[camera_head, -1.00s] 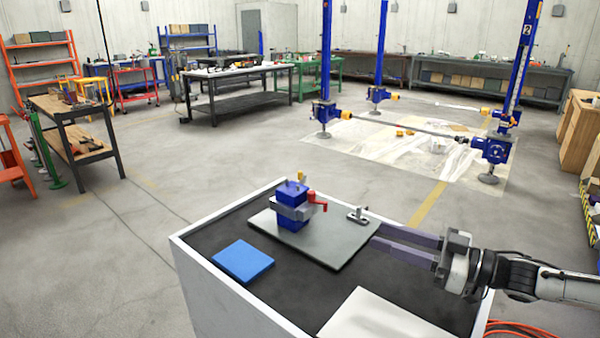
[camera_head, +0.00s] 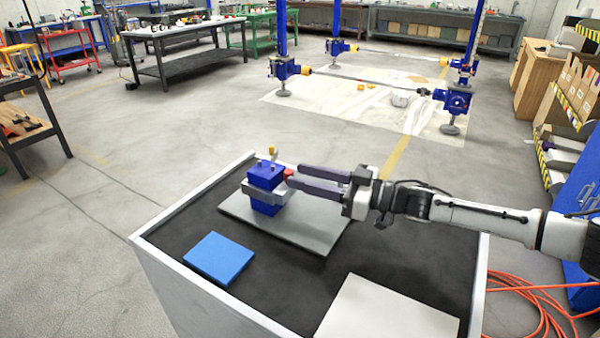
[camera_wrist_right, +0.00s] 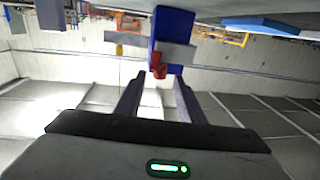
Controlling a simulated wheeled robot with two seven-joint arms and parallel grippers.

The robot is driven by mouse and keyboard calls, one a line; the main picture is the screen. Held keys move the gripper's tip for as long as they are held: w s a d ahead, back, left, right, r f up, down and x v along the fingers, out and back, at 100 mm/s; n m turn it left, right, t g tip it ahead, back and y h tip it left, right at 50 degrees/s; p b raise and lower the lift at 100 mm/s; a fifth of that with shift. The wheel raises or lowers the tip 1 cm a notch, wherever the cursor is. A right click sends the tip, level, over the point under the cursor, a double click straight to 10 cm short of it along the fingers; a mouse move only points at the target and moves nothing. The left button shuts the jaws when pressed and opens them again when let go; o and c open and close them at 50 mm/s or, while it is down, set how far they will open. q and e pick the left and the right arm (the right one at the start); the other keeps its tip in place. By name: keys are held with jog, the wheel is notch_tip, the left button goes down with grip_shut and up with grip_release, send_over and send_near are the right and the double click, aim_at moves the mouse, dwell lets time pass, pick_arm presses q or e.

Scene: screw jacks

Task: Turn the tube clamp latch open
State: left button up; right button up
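A blue block (camera_head: 264,178) stands upright on a grey plate on the cart, with a grey clamp (camera_head: 254,194) around it. The red latch (camera_head: 289,173) sticks out from the clamp's right side, partly covered by my fingers. In the right wrist view the red latch (camera_wrist_right: 158,70) hangs from the grey clamp (camera_wrist_right: 176,53) on the blue block (camera_wrist_right: 170,25). My right gripper (camera_head: 295,174) is open, its two dark fingers pointing at the clamp. In the wrist view the right gripper's fingertips (camera_wrist_right: 159,77) lie either side of the latch's end; I cannot tell contact. My left gripper is not in view.
The grey plate (camera_head: 310,236) lies on the black cart top (camera_head: 290,285). A blue pad (camera_head: 219,258) lies at the front left and a pale sheet (camera_head: 385,315) at the front right. The small metal fitting on the plate is hidden behind my right gripper.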

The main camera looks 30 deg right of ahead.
jog(key=shift+x, duration=0.8)
grip_shut()
jog(key=shift+s+a+r+m+t+h+p, duration=0.15)
jog(key=shift+a+m+t+h+p, duration=0.15)
jog(key=shift+m+t+h+p, duration=0.25)
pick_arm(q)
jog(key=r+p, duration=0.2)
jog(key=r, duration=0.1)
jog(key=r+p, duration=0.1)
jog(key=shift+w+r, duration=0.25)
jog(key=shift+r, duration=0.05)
pick_arm(e)
jog(key=m+h, duration=0.1)
jog(key=m+t+h, duration=0.1)
jog(key=h, duration=0.1)
jog(key=m+t+h, duration=0.1)
jog(key=h, duration=0.1)
jog(key=shift+a+r, duration=0.1)
jog(key=shift+a, duration=0.2)
jog(key=shift+d, duration=0.1)
